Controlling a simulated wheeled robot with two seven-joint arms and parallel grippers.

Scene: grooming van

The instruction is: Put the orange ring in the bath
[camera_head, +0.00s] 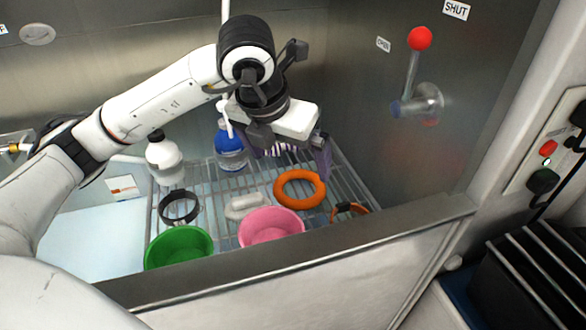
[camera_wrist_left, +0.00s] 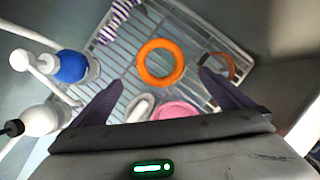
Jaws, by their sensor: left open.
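The orange ring (camera_head: 280,190) lies flat on a wire rack (camera_head: 350,190); it also shows in the left wrist view (camera_wrist_left: 141,70). My left gripper (camera_head: 294,157) is open and empty, above and a little behind the ring in the head view. In the left wrist view its two dark fingers (camera_wrist_left: 162,92) are spread, with the ring ahead between them. The pale bath floor (camera_head: 75,240) shows to the left of the rack, partly hidden by my left arm. My right gripper is in neither view.
On the rack are a pink bowl (camera_head: 270,224), a green bowl (camera_head: 178,246), a black ring (camera_head: 166,208), a white bottle (camera_head: 165,163), a blue-and-clear bottle (camera_head: 230,150) and an orange-brown collar (camera_head: 350,210). A metal front wall (camera_head: 300,262) edges the tub. A red-knobbed lever (camera_head: 420,40) is at right.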

